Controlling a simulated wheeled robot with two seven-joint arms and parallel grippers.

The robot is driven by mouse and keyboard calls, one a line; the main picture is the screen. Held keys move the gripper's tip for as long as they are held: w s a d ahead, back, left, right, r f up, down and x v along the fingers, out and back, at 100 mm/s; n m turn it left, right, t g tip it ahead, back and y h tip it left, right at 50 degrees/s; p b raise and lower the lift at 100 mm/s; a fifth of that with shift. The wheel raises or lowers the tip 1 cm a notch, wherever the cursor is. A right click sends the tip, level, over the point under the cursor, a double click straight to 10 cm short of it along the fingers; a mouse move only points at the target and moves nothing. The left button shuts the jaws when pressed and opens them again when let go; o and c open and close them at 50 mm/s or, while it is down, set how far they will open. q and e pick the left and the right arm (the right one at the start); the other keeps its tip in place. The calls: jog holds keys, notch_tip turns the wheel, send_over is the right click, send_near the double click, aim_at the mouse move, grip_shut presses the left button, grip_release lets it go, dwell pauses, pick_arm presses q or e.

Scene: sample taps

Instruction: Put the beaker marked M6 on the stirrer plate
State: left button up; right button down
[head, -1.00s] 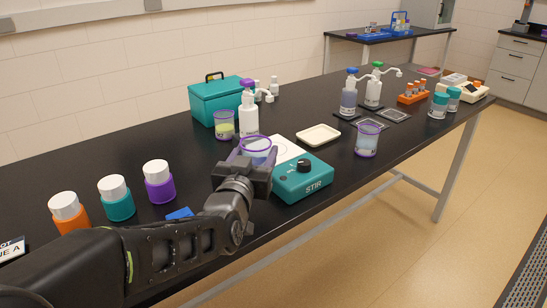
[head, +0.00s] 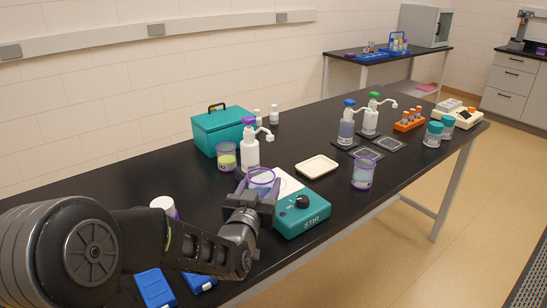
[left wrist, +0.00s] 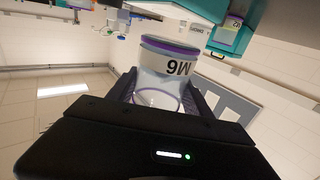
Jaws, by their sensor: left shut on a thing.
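The beaker marked M6 (head: 262,176), clear with a purple rim, is held in my left gripper (head: 256,194). In the left wrist view the beaker (left wrist: 165,72) sits between the jaws, with the marking M6 appearing upside down. The teal stirrer (head: 302,214) has a white plate (head: 286,184) on top and a black knob. The beaker shows at the left edge of the white plate. The gripper hides its lower part, so I cannot tell whether it touches the plate. My right gripper is not in view.
A pump bottle (head: 250,152) and a beaker with yellow-green liquid (head: 226,158) stand behind the held beaker. A cream tray (head: 317,166) and another purple-rimmed beaker (head: 363,174) are to the right. A teal box (head: 222,130) stands at the back.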

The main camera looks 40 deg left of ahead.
pick_arm(q)
jog(key=p+x, duration=0.2)
jog(key=x, duration=1.2)
jog(key=shift+w, duration=0.2)
jog(key=shift+f, duration=0.1)
notch_tip(320, 180, down, 3)
jog(key=shift+f+p, duration=0.15)
jog(key=shift+p, duration=0.5)
jog(key=shift+f+b, duration=0.25)
jog(key=shift+b, duration=0.1)
jog(key=o, duration=1.5)
jog(key=shift+r, duration=0.15)
